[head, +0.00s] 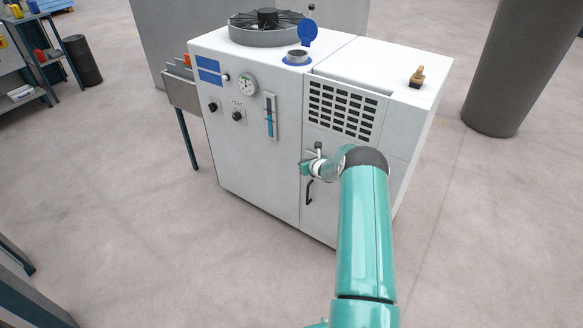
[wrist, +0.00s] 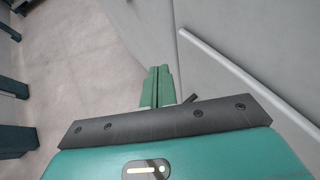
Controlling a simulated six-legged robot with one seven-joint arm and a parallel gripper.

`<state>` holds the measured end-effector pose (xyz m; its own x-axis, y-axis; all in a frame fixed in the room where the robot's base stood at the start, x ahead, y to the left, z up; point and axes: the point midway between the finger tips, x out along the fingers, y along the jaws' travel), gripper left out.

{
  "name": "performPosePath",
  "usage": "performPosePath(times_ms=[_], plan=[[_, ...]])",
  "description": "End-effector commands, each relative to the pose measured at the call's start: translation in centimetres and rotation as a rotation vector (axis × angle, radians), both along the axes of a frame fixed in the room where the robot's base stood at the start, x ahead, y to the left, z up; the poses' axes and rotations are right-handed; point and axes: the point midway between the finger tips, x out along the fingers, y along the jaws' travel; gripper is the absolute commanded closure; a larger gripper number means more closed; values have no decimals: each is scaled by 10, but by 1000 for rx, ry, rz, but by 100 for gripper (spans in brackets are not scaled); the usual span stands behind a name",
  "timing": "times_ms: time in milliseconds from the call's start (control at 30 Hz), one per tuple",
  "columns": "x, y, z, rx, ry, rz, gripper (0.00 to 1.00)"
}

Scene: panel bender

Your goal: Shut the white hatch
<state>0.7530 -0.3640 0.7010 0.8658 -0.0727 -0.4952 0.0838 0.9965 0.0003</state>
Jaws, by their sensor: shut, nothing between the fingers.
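The white hatch (head: 345,200) is the panel on the lower right front of the white machine, below the black grille. It bears a black handle (head: 309,192). It looks shut or nearly flush; I cannot tell whether a small gap is left. My gripper (head: 302,168) is in front of the hatch, by its left edge and just above the handle, partly hidden by my wrist and arm. In the wrist view my gripper (wrist: 159,72) has its green fingers together, empty, beside a pale surface with a light raised strip (wrist: 235,72). Contact cannot be told.
The machine (head: 250,170) has a round fan (head: 266,28) on top, a blue flap (head: 308,33), a gauge (head: 247,84) and knobs on its front. A side tray (head: 182,92) stands at its left. A dark column (head: 508,70) stands at right.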

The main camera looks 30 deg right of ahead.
Motion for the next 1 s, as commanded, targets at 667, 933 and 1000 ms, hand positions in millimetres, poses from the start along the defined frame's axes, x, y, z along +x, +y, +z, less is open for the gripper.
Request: performPosePath(times_ms=[667, 933, 1000], plan=[[-38, 74, 50, 0, 0, 2, 100], [-37, 82, 58, -15, -7, 25, 100], [-33, 92, 76, -49, -17, 74, 100]])
